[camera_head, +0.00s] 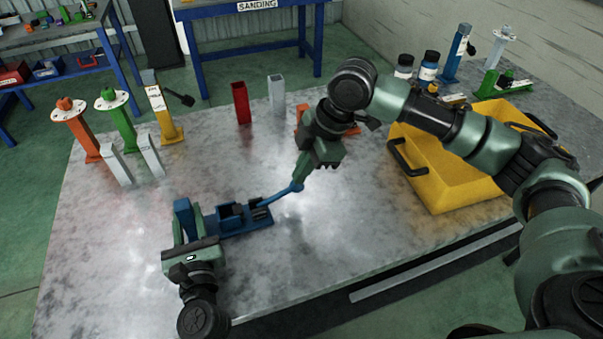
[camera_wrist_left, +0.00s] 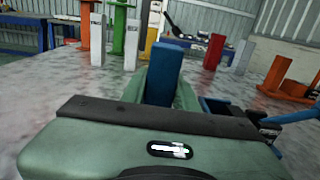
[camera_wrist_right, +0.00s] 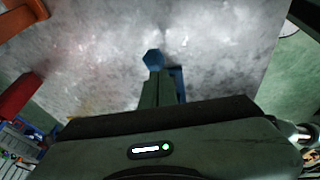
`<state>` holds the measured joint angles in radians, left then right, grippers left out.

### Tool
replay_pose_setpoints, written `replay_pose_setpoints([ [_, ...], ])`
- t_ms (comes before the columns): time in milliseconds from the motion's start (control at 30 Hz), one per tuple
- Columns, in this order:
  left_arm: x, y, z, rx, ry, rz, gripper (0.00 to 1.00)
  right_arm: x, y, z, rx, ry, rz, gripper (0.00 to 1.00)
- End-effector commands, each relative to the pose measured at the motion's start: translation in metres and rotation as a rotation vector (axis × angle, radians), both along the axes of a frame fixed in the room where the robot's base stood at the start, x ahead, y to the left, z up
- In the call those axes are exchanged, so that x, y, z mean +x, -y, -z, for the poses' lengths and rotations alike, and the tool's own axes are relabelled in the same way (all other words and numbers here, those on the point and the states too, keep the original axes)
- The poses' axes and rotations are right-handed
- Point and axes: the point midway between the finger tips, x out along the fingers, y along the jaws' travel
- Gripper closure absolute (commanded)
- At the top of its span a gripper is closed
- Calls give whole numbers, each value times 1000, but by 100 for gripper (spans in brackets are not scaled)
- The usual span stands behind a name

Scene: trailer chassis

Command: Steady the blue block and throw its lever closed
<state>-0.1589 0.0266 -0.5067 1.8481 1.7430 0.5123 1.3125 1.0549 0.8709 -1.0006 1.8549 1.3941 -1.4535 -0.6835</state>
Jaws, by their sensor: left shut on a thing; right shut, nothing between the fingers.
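The blue block (camera_head: 236,217) lies on the grey metal table, with an upright blue post at its left end; the post (camera_wrist_left: 164,72) also shows in the left wrist view. Its blue lever (camera_head: 283,194) reaches out to the right, slanting up to a knob. My left gripper (camera_head: 186,232) is shut on the blue block at its upright post. My right gripper (camera_head: 304,172) is shut and empty, its fingertips pointing down close to the lever's knob. The knob (camera_wrist_right: 153,58) shows just beyond the fingertips in the right wrist view. I cannot tell whether they touch.
Orange, green and yellow posts (camera_head: 115,118) stand at the back left. A red block (camera_head: 241,103) and a grey block (camera_head: 276,92) stand at the back. The table's front middle is clear.

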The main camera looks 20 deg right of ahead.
Motion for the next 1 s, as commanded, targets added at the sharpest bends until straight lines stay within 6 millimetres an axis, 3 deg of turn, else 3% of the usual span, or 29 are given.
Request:
replay_pose_setpoints([
  [267, 0, 0, 0, 0, 1, 0, 100, -6, -4, -15, 0, 4, -3, 100],
  [400, 0, 0, 0, 0, 0, 0, 100, -19, -11, -39, 2, 6, -5, 100],
  [700, 0, 0, 0, 0, 0, 0, 100, -28, 11, -102, 0, 5, 2, 100],
  [1000, 0, 0, 0, 0, 1, 0, 100, -34, 19, -129, -1, 0, 0, 100],
])
